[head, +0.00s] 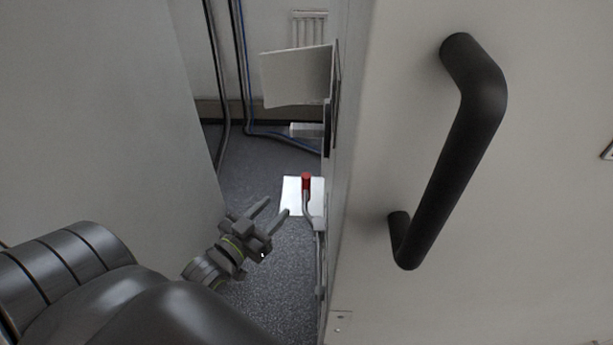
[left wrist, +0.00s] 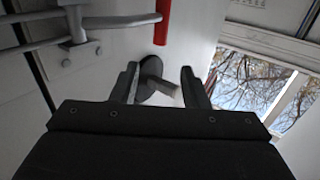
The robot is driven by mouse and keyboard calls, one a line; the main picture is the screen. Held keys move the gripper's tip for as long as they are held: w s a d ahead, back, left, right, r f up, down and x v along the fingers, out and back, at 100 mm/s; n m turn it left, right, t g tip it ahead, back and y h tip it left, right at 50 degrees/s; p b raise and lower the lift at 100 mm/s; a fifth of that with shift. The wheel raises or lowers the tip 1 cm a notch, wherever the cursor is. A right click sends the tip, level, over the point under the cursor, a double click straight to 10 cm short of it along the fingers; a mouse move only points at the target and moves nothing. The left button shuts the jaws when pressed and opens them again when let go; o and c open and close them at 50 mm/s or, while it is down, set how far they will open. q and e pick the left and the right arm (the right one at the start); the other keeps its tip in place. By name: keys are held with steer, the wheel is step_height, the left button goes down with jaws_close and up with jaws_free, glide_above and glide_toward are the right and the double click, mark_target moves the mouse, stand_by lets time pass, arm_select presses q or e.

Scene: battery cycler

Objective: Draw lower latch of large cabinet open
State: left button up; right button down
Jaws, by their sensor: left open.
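The large cabinet (head: 545,190) fills the right of the head view. A latch lever of bent grey metal with a red grip (head: 306,182) stands out from its side edge. In the left wrist view the red grip (left wrist: 162,22) is at the top, beyond the fingertips, with its grey metal lever (left wrist: 30,46) at the upper left. My left gripper (head: 276,206) is open and empty, just left of the lever and apart from the red grip. Its two fingers also show in the left wrist view (left wrist: 159,68). My right gripper is out of view.
A thick black handle (head: 475,135) sticks out from the cabinet face. A pale grey panel (head: 120,110) stands on the left, leaving a narrow floor gap (head: 260,165). Cables (head: 240,70) run down the back wall. A window (left wrist: 250,80) shows in the left wrist view.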

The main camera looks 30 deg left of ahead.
mark_target(303, 180)
arm_select(q)
steer(key=w, duration=0.9)
steer(key=w+b, duration=0.1)
steer(key=w, duration=0.3)
steer(key=shift+w+d, duration=0.15)
steer(key=shift+d, duration=0.1)
jaws_close()
